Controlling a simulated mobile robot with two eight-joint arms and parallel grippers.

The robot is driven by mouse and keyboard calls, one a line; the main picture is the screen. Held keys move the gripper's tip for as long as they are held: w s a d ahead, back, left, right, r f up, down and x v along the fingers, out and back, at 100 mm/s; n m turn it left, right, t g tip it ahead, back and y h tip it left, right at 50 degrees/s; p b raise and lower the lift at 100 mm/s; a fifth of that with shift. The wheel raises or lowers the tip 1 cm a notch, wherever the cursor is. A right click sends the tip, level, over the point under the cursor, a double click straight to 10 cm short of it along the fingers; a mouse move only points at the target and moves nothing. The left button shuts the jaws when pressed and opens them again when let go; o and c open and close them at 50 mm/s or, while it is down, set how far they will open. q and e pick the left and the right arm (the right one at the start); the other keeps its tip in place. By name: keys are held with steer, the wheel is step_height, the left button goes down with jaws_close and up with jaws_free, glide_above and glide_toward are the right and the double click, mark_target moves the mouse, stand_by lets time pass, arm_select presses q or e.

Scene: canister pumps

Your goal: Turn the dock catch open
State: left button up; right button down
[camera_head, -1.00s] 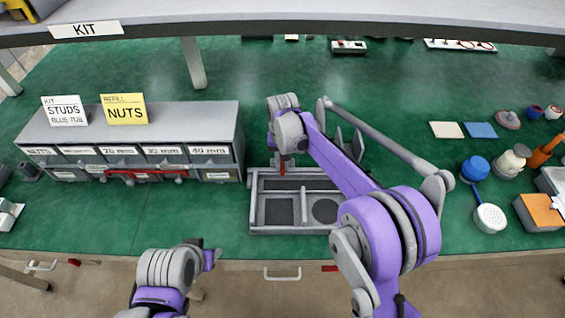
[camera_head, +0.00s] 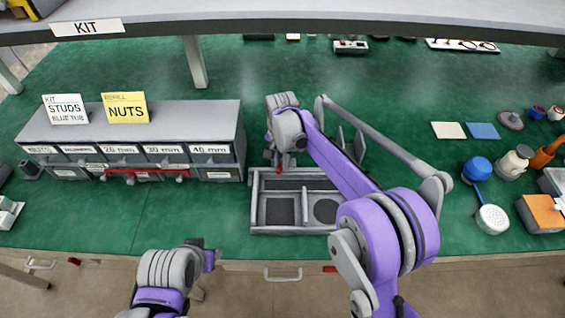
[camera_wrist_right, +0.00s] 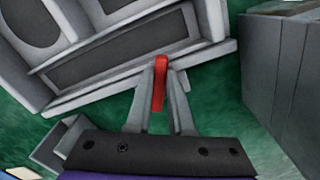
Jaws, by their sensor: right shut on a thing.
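The dock catch is a small red lever (camera_wrist_right: 160,84) at the edge of the grey dock tray (camera_wrist_right: 199,46). In the right wrist view my right gripper (camera_wrist_right: 162,88) is shut on the red lever, with one finger on each side of it. In the head view the right gripper (camera_head: 276,163) is at the tray's back left corner, and only a bit of red shows there. The tray (camera_head: 293,231) has several compartments and lies flat on the green table. My left gripper (camera_head: 210,256) is at the front edge, away from the tray; its fingers are not clear.
A grey drawer cabinet (camera_head: 225,113) with labelled drawers and a red bar stands close left of the tray. A blue tub (camera_head: 476,168), a white strainer (camera_head: 492,219) and an orange-topped box (camera_head: 543,212) are at the right.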

steer(key=m, duration=0.6)
steer(key=shift+w+a+m, duration=0.3)
steer(key=shift+w, duration=0.05)
steer(key=m, duration=0.6)
steer(key=shift+w+a, duration=0.1)
steer(key=shift+w, duration=0.3)
steer(key=c, duration=0.8)
jaws_free()
step_height(320, 180, up, 11)
steer(key=shift+p, duration=0.3)
steer(key=shift+f, duration=0.1)
